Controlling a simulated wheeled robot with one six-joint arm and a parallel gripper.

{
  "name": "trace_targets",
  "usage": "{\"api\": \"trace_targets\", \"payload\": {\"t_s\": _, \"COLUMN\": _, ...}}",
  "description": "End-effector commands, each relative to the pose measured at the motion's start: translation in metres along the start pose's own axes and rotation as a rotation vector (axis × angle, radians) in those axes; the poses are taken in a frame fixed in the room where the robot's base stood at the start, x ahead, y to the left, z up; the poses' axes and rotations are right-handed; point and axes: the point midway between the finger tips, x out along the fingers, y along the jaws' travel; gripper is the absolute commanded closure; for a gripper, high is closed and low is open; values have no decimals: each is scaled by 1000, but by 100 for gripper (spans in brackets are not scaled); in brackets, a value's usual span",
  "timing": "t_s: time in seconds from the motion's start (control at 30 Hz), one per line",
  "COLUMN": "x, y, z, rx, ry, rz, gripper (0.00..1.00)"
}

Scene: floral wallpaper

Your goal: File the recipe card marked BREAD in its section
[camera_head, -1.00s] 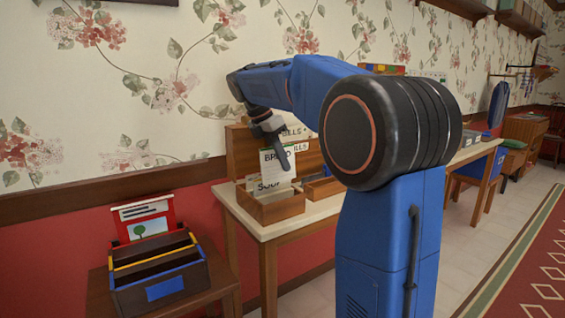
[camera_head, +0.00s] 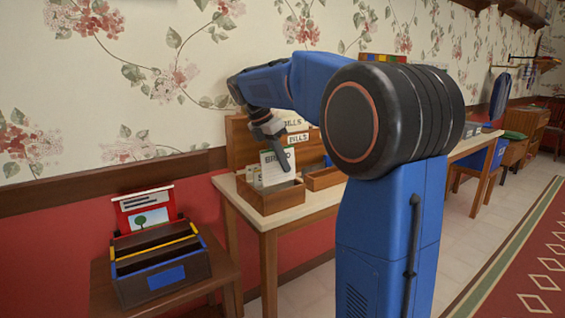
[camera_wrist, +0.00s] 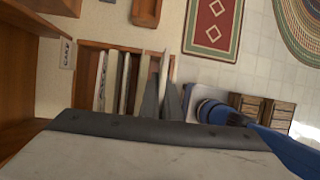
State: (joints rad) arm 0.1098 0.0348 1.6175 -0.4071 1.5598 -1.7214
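The white BREAD card (camera_head: 277,171) hangs upright from my gripper (camera_head: 275,140), at the front of a wooden card box (camera_head: 271,201) on the pale-topped desk. Its lower edge is near the box's front rim; I cannot tell how deep it sits. In the wrist view my gripper's dark fingers (camera_wrist: 162,104) are shut on the card, seen edge-on (camera_wrist: 164,68). The box (camera_wrist: 88,47) holds several upright pale cards or dividers (camera_wrist: 122,82) beside the held card. Their labels are hidden or unreadable; in the head view the held card covers most of them.
Behind the box stands a wooden organizer with BILLS labels (camera_head: 297,139). An open wooden tray (camera_head: 323,179) is right of the box. A low side table on the left carries a dark sorter (camera_head: 166,281) with a red picture panel (camera_head: 145,211). Floor is clear at right.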

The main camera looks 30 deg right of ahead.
Motion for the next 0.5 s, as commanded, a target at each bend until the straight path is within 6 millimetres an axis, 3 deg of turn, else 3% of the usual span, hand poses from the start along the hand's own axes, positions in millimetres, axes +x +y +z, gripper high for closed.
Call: {"api": "trace_targets", "payload": {"t_s": 0.5, "x": 13, "y": 2, "z": -5, "rx": -1, "ry": -1, "rz": 0, "gripper": 100}}
